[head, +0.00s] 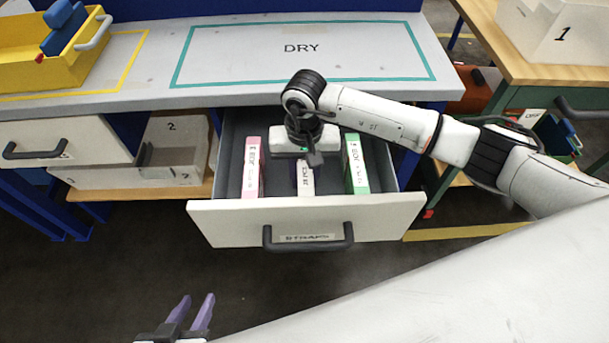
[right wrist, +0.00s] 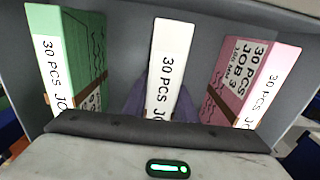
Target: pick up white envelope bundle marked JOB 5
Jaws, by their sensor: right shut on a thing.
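The white envelope bundle (head: 305,179) stands on edge in the open drawer (head: 375,222), between a pink bundle (head: 251,168) and a green bundle (head: 356,166). My right gripper (head: 306,152) points down into the drawer over the white bundle. In the right wrist view its purple fingers (right wrist: 161,103) are on both sides of the white bundle (right wrist: 171,55), shut on it. That label reads "30 PCS JO"; its number is hidden by the gripper body. The pink bundle (right wrist: 243,80) reads JOB 3. My left gripper (head: 196,305) is empty and open, low in front of the drawer.
The drawer handle (head: 308,238) is labelled STRAPS. Above is a grey worktop with a DRY outline (head: 300,70) and a yellow tray (head: 85,60). A bin marked 1 (head: 560,30) stands on the right table.

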